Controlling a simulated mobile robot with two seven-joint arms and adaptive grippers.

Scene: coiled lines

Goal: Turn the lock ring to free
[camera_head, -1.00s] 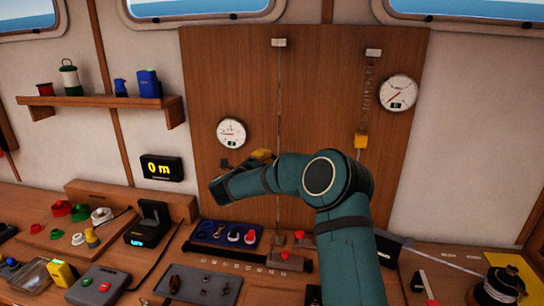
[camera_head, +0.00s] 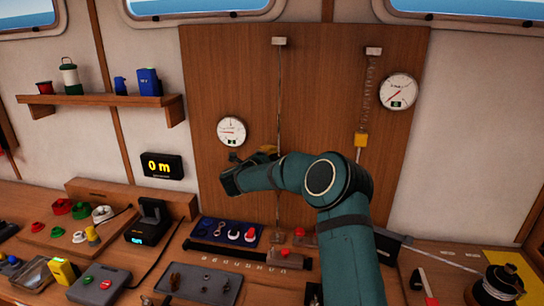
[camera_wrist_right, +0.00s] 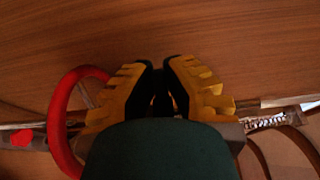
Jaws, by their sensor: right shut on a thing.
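My right gripper (camera_wrist_right: 163,82) is at the cable (camera_head: 279,100) that hangs down the middle of the wooden panel. In the head view its yellow fingers (camera_head: 266,150) show only in part behind my teal arm. In the wrist view they are shut at a metal fitting in line with the cable. The lock ring is not clear to see; what lies between the fingers is dark and mostly hidden. A red spoked ring (camera_wrist_right: 60,120) stands beside the left finger, with the fitting's bar passing by it. My left gripper is not in view.
Two round gauges, left (camera_head: 231,131) and right (camera_head: 398,91), and a spring with a yellow block (camera_head: 361,140) are on the panel. A display (camera_head: 162,166) reads 0 m. Below, the bench is crowded with a blue tray (camera_head: 205,224), a grey tray (camera_head: 225,291) and several controls.

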